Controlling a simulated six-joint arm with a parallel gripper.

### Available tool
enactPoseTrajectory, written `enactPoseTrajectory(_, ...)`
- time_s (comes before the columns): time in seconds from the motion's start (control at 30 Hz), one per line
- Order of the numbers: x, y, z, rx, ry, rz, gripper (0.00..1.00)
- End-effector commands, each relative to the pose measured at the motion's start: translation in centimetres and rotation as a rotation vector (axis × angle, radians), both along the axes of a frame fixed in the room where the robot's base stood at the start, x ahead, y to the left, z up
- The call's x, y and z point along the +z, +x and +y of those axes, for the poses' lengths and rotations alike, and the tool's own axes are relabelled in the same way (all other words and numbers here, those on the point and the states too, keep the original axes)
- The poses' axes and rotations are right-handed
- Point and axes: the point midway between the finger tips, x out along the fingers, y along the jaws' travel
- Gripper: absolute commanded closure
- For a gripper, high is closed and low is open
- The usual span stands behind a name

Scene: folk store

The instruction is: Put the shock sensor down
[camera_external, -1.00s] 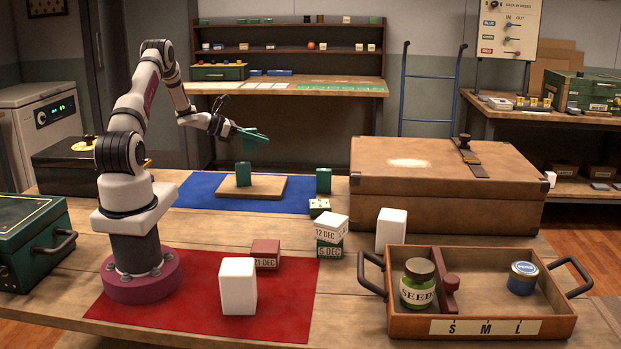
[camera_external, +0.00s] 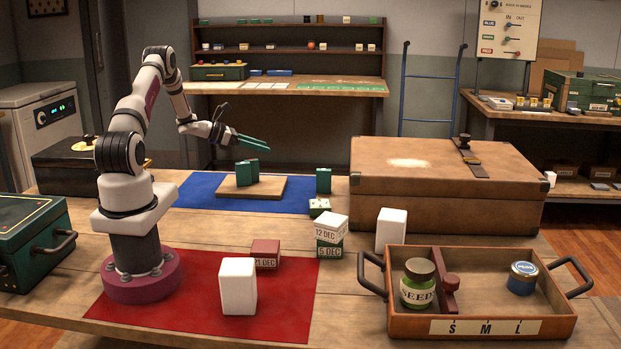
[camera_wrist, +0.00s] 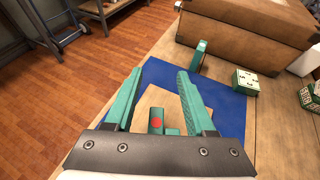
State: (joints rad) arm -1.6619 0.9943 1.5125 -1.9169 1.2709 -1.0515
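Two small teal blocks stand upright close together on a wooden board (camera_external: 270,188), which lies on a blue mat (camera_external: 200,194). They are the front left block (camera_external: 243,174) and the back right block (camera_external: 254,168). In the wrist view one teal block with a red dot (camera_wrist: 157,119) shows low between the fingers, with another teal piece partly hidden beside it. I cannot tell for sure which is the shock sensor. My gripper (camera_external: 268,146) is above the board with its teal fingers apart and empty; the fingers also show spread in the wrist view (camera_wrist: 159,72).
Another teal block (camera_external: 323,180) stands at the mat's right edge, near a pale-topped green block (camera_external: 319,207). A large brown case (camera_external: 440,195) stands to the right. Stacked date blocks (camera_external: 331,232) and a wooden tray (camera_external: 480,327) are nearer the front.

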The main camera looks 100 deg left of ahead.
Motion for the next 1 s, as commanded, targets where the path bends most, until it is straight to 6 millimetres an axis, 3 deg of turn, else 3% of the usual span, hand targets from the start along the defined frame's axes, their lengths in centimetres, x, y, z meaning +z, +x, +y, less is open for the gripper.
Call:
enactPoseTrajectory(0.2,0.2,0.0,0.0,0.000,0.001,0.000,0.45)
enactPoseTrajectory(0.3,1.5,0.0,0.0,-0.001,0.003,0.001,0.45)
enactPoseTrajectory(0.6,4.6,-7.6,-3.0,0.004,0.001,0.001,0.45)
enactPoseTrajectory(0.73,5.5,-9.5,-3.9,0.003,0.001,0.000,0.45)
enactPoseTrajectory(0.93,5.9,-10.2,-4.3,-0.003,0.001,0.001,0.45)
enactPoseTrajectory(1.0,6.2,-8.8,-4.9,-0.049,0.016,0.019,0.45)
